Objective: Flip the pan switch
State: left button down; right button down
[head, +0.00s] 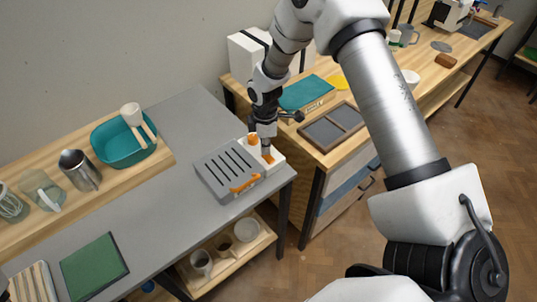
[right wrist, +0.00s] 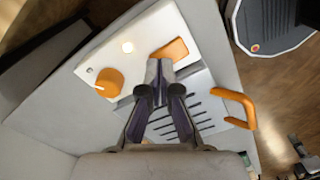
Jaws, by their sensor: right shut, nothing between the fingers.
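The pan is a grey slotted plate (head: 222,172) with an orange handle (head: 244,185), at the right end of the grey table. A white control panel (right wrist: 113,62) adjoins it. The panel carries an orange round knob (right wrist: 109,82), an orange flat switch (right wrist: 171,49) and a small glowing light (right wrist: 127,46). My right gripper (right wrist: 159,68) is shut and empty, pointing down over the panel. Its tips are close beside the switch in the right wrist view; I cannot tell whether they touch it. In the head view the gripper (head: 265,143) partly hides the panel.
A teal basin (head: 113,150), a metal pitcher (head: 78,170) and glass jars stand on the left shelf. A green board (head: 94,266) lies at the front left. A wooden bench (head: 330,155) stands at the right. The grey table's middle is clear.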

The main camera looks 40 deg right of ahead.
jog(key=shift+f+b, duration=0.4)
jog(key=shift+f, duration=0.35)
jog(key=shift+r, duration=0.1)
notch_tip(320, 180, up, 7)
jog(key=p, duration=0.6)
dwell(0.5)
